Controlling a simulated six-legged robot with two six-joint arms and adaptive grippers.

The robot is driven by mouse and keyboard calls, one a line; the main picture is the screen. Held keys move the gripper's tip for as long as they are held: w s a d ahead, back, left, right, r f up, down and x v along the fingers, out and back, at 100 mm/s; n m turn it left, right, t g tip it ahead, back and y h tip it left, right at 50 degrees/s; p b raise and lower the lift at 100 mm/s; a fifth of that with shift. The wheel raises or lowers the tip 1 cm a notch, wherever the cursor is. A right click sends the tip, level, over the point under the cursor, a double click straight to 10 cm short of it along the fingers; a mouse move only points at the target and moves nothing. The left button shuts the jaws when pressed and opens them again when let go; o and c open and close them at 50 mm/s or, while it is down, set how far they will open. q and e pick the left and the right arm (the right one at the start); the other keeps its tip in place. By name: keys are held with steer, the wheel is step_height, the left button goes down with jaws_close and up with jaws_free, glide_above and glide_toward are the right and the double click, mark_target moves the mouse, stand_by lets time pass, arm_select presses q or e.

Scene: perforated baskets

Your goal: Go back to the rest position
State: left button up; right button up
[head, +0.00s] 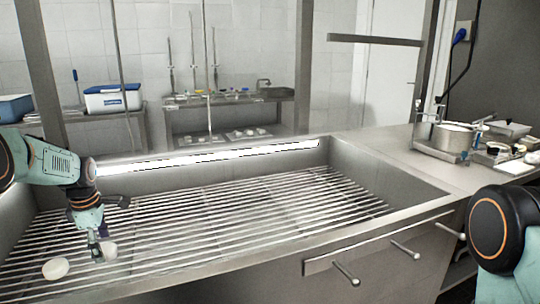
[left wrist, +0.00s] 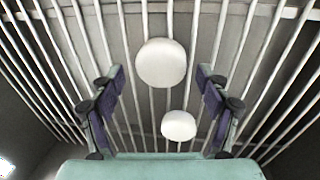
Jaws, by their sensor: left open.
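My left gripper (head: 97,246) points down over the slatted metal rack of the sink-like basin, at the left of the head view. In the left wrist view its two fingers (left wrist: 160,100) are spread apart with nothing clamped between them. A white round piece (head: 55,268) lies on the slats left of the gripper. Another white piece (head: 109,250) is right beside the fingertips; I cannot tell if they touch. The left wrist view shows a larger white disc (left wrist: 161,62) and a smaller one (left wrist: 179,126) between the fingers' lines. My right gripper is out of view; only part of my right arm shows.
The slatted rack (head: 250,215) is bare to the right, inside raised metal walls. A counter at the right holds a metal pot (head: 455,135) and small items. A blue-and-white box (head: 112,98) stands on a back table. Handles (head: 405,250) stick out of the front.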

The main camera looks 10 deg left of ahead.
arm_select(q)
steer(key=shift+f, duration=0.9)
steer(key=shift+w+r, duration=0.2)
steer(key=shift+r, duration=0.4)
steer(key=shift+s+r, duration=0.15)
steer(key=shift+r, duration=0.3)
steer(key=shift+f, duration=0.2)
